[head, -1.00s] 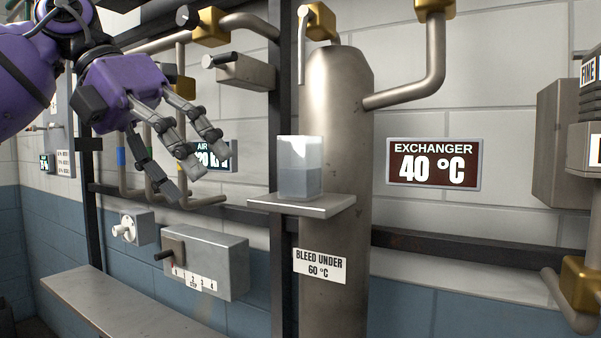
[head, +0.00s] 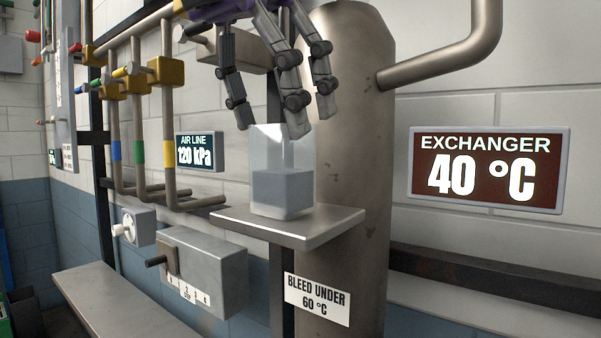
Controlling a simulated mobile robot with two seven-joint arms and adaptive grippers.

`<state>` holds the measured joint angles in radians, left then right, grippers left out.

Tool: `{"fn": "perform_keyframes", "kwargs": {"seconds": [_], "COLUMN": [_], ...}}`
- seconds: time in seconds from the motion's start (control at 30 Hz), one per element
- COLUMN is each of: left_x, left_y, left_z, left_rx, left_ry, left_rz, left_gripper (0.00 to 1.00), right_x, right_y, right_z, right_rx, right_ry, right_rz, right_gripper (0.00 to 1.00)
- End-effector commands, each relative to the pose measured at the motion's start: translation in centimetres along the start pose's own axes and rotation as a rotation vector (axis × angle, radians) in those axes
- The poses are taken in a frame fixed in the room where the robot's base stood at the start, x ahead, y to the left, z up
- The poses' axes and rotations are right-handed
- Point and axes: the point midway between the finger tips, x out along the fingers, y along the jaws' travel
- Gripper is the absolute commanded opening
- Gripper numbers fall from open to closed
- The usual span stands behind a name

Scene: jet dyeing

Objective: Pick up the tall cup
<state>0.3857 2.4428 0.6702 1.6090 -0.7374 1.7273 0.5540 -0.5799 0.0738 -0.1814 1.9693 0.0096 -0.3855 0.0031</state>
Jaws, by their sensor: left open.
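The tall cup (head: 282,190) is a clear, square-sided vessel with grey contents in its lower half. It stands upright on a small metal shelf (head: 318,228) in front of the metal column. My left gripper (head: 280,115) is open, with its dark jointed fingers pointing down over the cup's top. The fingertips are close to the rim and overlap it in the picture; I cannot tell whether they touch. My right gripper is out of view.
The metal exchanger column (head: 350,130) stands right behind the shelf. A grey box with a lever (head: 205,270) is below left. Pipes with valves (head: 137,95) run at the left. A bench (head: 125,300) lies lower left. A sign (head: 318,298) hangs under the shelf.

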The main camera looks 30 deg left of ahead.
Motion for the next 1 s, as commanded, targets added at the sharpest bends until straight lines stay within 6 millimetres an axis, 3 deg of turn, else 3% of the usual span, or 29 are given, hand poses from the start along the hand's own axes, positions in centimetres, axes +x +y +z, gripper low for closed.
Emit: {"fn": "perform_keyframes", "kwargs": {"seconds": [0.1,0.23,0.6,0.87,1.0], "left_x": [1.3,2.7,7.3,7.7,7.7], "left_y": [0.1,0.0,-0.1,-0.1,-0.1], "left_z": [-0.1,-0.3,-1.4,-1.3,-1.3], "left_rx": [0.0,0.001,-0.001,-0.001,-0.001], "left_ry": [0.005,0.005,0.003,0.001,0.001], "left_rz": [0.001,-0.001,0.0,-0.001,-0.001], "left_gripper": [0.67,0.67,0.67,0.67,0.5], "right_x": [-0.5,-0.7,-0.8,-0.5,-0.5], "right_y": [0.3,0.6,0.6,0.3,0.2], "right_z": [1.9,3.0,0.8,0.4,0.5], "right_rx": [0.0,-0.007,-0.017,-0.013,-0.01], "right_ry": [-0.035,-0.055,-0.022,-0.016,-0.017], "right_rz": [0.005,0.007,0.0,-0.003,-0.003], "right_gripper": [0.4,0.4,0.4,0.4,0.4]}}
